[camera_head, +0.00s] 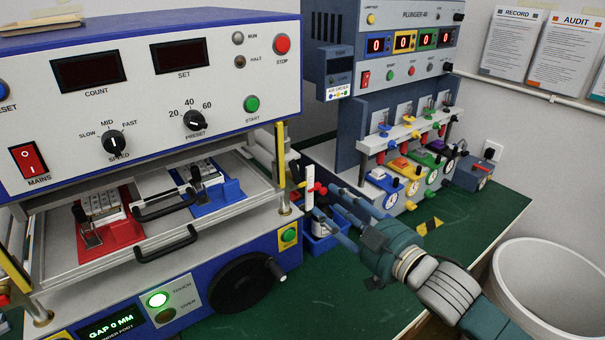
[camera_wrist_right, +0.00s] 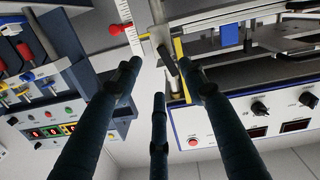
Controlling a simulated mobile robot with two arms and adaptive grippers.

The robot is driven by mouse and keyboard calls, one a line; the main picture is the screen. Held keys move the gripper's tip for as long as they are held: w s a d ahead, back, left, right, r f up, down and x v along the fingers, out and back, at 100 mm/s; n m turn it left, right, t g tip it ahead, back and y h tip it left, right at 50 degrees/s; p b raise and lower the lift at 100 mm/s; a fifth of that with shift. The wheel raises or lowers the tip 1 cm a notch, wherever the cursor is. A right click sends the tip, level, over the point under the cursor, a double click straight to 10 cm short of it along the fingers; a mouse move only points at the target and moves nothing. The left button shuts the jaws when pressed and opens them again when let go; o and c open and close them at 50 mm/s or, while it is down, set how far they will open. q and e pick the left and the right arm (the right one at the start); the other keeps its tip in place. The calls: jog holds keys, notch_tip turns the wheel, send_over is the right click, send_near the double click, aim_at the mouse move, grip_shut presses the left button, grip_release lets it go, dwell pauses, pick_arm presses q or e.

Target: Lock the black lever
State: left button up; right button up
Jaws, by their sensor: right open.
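A small black lever (camera_wrist_right: 167,59) shows in the right wrist view, on a pale block at the yellow-edged post, beside a white scale (camera_wrist_right: 130,22) with a red knob (camera_wrist_right: 113,29). My right gripper (camera_wrist_right: 160,72) is open, with its long dark fingers spread around the lever's place in the picture; I cannot tell whether any finger touches it. In the head view the right gripper (camera_head: 328,205) reaches in from the lower right to the press's right side, by the red knob (camera_head: 319,188). The lever is too small to make out there. My left gripper is not in view.
The blue and white press (camera_head: 150,75) fills the left, with a black handwheel (camera_head: 240,287) low on its front. A blue bin (camera_head: 322,243) sits below the gripper. The plunger tester (camera_head: 352,115) stands behind. Green table (camera_head: 370,285) lies bare in front; a white bin (camera_head: 545,285) is at right.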

aim_at(293, 171)
jog(key=w+a+r+p, duration=0.2)
jog(key=w+a, duration=0.4)
jog(key=w, duration=0.3)
jog(key=shift+a+r+n+y+p, duration=0.3)
jog(key=shift+a+n+y+p, duration=0.1)
jog(key=shift+p, duration=0.1)
